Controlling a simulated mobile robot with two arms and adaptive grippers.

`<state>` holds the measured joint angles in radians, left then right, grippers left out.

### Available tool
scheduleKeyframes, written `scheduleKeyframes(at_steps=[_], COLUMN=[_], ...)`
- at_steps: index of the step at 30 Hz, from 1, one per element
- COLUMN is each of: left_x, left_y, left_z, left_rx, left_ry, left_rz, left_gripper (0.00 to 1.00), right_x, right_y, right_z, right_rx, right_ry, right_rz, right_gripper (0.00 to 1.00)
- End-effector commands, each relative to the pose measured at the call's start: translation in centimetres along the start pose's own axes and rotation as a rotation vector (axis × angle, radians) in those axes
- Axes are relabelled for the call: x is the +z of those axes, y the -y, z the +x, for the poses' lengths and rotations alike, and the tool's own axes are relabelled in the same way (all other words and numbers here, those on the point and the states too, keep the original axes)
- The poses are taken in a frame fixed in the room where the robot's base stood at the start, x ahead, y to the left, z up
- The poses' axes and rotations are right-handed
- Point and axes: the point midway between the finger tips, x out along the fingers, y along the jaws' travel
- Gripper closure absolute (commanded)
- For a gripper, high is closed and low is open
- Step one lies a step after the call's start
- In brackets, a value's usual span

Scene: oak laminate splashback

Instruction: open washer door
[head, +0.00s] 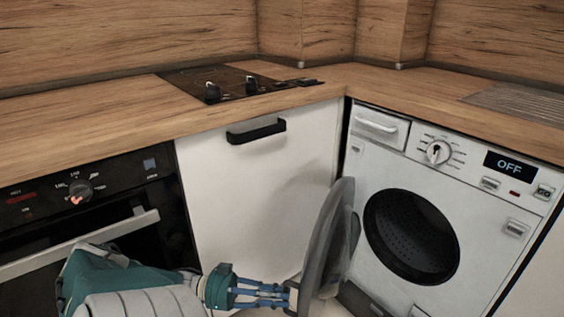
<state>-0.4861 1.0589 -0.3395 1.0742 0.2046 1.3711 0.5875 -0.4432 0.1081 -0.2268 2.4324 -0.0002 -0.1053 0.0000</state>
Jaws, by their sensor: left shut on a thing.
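The washer (384,168) stands at the right under the counter, with its display reading OFF. Its round grey door (328,235) is swung out to the left, seen nearly edge-on, and the dark drum opening (410,236) is uncovered. My left gripper (292,296) reaches in from the bottom left and is shut on the washer door at its lower left edge. The fingertips are partly hidden by the door and the frame's bottom edge. My right gripper is not in view.
An oven (95,222) with a bar handle stands at the left. A white cabinet front (235,185) with a black handle (256,131) is beside the open door. The wooden counter (100,110) above carries a black hob (225,82).

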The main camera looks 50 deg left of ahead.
Motion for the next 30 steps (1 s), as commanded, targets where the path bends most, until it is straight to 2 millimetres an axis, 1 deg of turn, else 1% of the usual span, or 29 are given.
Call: scheduleKeyframes(at_steps=[1,5,6,8,30], left_x=[-0.45,-0.47,-0.47,-0.48,-0.53], left_y=[1.41,1.41,1.4,1.39,0.94], left_z=[0.16,0.17,0.17,0.19,0.31], left_rx=[-0.028,-0.028,-0.028,-0.028,-0.021], left_ry=[-0.002,-0.003,-0.003,-0.003,-0.009], left_rz=[0.012,0.012,0.012,0.012,0.006], left_gripper=[1.0,1.0,0.73,0.61,0.61], right_x=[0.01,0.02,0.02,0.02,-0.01], right_y=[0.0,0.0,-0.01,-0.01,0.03], right_z=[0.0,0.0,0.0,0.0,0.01], right_rx=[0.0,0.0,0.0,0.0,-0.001], right_ry=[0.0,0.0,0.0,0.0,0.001], right_rz=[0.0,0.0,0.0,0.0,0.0], right_gripper=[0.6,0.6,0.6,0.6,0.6])
